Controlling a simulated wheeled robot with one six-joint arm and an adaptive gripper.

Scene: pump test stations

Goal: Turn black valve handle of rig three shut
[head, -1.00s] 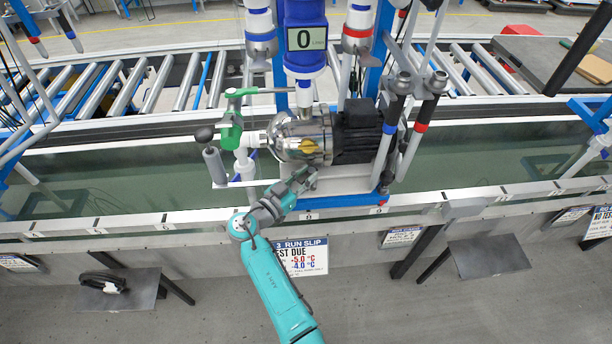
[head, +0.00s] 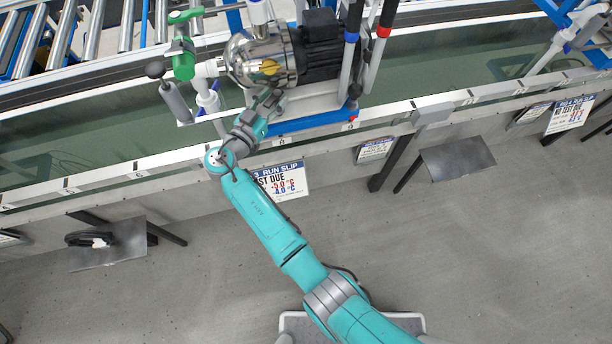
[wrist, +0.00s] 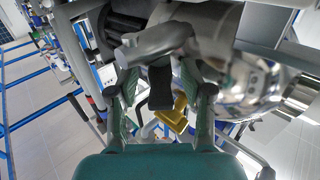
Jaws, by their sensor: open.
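In the wrist view a black handle (wrist: 160,88) hangs from a grey metal valve body (wrist: 155,45). My gripper (wrist: 161,92) is open, with one green finger on each side of the black handle. I cannot tell whether either finger touches it. A yellow handle (wrist: 174,112) shows just right of the black one. In the head view my gripper (head: 268,102) is at the front of the steel and black pump (head: 262,62), low on its near side. The black handle is not clear there; my gripper and wrist cover that spot.
A green valve handle (head: 184,58) and a black-knobbed lever (head: 156,70) stand left of the pump. The rig three sign (head: 283,181) hangs on the trough front. Small grey shelves (head: 458,160) stick out along the front. The grey floor (head: 490,260) is clear at the right.

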